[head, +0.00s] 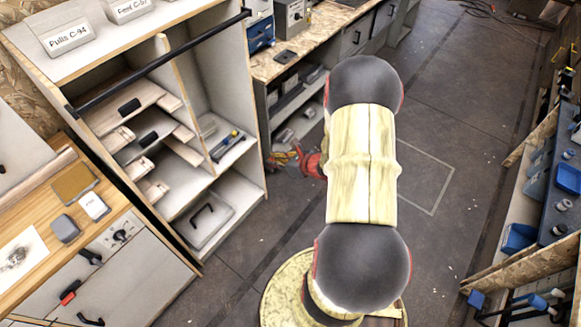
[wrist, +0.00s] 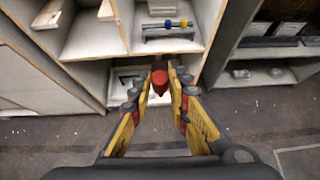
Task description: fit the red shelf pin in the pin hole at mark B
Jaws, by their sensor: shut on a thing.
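The red shelf pin (wrist: 159,79) sits between the fingertips of my gripper (wrist: 161,85) in the wrist view, clear of any surface that I can make out. My gripper is shut on it. In the head view my gripper (head: 284,158) is small and beside the right side of the open cabinet (head: 257,150), and the pin cannot be made out there. The pin hole and mark B cannot be made out in either view.
A small rack with blue and yellow pieces (wrist: 167,25) stands on a cabinet shelf. A lower bay holds a pale tray with a dark handle (head: 212,222). A workbench (head: 300,55) with shelves stands behind. Open floor (head: 445,100) lies to the right.

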